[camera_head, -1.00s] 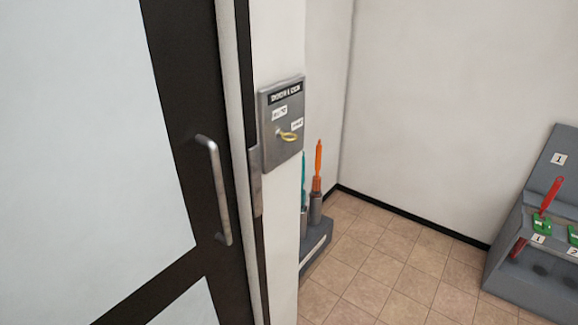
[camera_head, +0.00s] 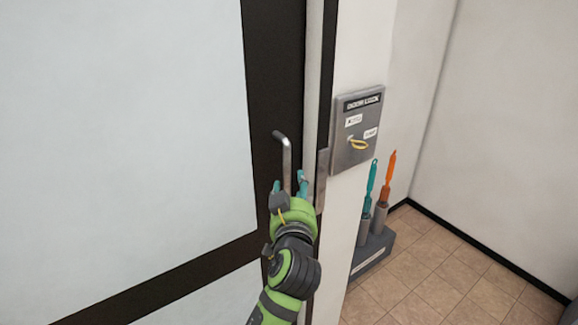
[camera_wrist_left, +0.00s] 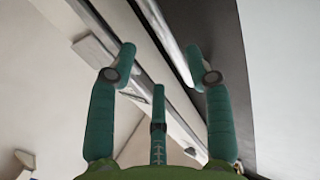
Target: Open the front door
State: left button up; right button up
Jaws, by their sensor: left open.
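The front door has a dark frame and a large pale panel (camera_head: 130,110), and it looks shut. Its metal bar handle (camera_head: 286,152) stands upright near the door's right edge, with its lower part hidden by my left gripper. My left gripper (camera_head: 289,184) is open at the handle, with one teal finger on each side of it in the head view. In the left wrist view the open fingers (camera_wrist_left: 160,62) point toward a pale metal bar between them. I cannot tell whether they touch it. My right gripper is not in view.
A grey door lock panel (camera_head: 357,130) with a yellow-ended key (camera_head: 359,144) is on the wall right of the door. Below it, a grey rack (camera_head: 372,250) holds teal and orange tools.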

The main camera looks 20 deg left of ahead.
aim_at(289, 165)
pick_arm(q)
jog(key=r, duration=0.3)
jog(key=shift+a+n, duration=0.3)
jog(key=p+x, duration=0.2)
jog(key=x, duration=0.3)
jog(key=shift+p, duration=0.35)
jog(key=shift+w+a+f, duration=0.15)
jog(key=shift+w+a, duration=0.1)
jog(key=shift+w, duration=0.4)
grip_shut()
